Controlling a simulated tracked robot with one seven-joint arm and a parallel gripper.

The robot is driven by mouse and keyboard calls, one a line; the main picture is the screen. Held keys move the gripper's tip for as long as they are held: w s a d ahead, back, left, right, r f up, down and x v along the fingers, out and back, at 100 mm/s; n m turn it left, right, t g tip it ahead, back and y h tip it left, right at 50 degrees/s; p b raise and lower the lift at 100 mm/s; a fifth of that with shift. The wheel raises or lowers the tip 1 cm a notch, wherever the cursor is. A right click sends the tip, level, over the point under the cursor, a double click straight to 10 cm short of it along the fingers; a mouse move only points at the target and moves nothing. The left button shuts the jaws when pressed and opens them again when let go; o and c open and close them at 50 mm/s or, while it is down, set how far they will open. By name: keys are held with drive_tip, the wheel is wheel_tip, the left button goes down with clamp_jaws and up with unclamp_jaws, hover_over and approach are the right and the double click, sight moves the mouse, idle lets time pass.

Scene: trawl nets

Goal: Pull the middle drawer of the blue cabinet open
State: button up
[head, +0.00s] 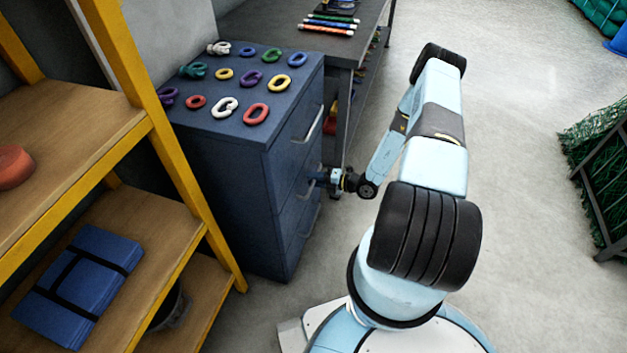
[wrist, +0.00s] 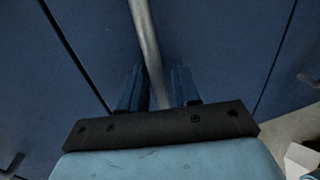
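The blue cabinet (head: 221,162) stands left of my arm in the head view, with its drawer fronts facing right. The middle drawer (head: 292,202) looks flush with the fronts above and below it. My gripper (head: 322,178) is at the middle drawer's handle. In the wrist view, the grey bar handle (wrist: 146,42) runs down between the two blue fingers of my gripper (wrist: 158,90). The head view hides most of this handle behind my gripper.
Coloured rings and shackles (head: 247,80) lie on the cabinet top. A yellow-framed shelf (head: 190,190) stands close on the left, and a dark workbench (head: 345,45) is behind the cabinet. Clear floor (head: 520,110) lies to the right, before a green net crate (head: 598,165).

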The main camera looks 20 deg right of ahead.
clamp_jaws()
idle(0.3)
